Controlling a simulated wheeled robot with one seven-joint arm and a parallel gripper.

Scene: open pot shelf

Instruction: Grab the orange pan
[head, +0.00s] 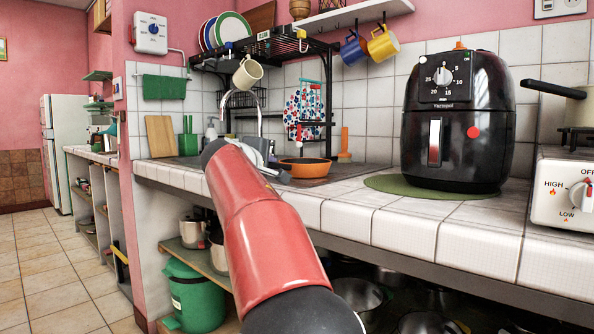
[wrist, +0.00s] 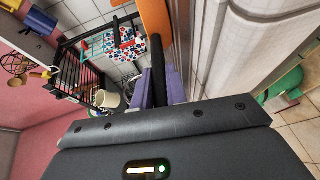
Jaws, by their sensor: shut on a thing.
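The orange pan (head: 305,168) is on the white tiled counter, close to the sink, in the head view. Its orange side (wrist: 154,20) also shows at the top of the wrist view, with the black handle (wrist: 158,48) coming down from it. My gripper (wrist: 162,84) has its two purple fingers on either side of the handle and is shut on it. In the head view my gripper (head: 278,170) is at the pan's left, partly hidden by my red arm. I cannot tell whether the pan touches the counter.
A black air fryer (head: 458,120) stands on a green mat (head: 385,184) to the right of the pan. A dish rack (head: 275,50) with a hanging cream mug (head: 247,73) is above and behind. A curved faucet (head: 240,92) rises behind my arm. The counter's front edge (head: 400,232) runs below.

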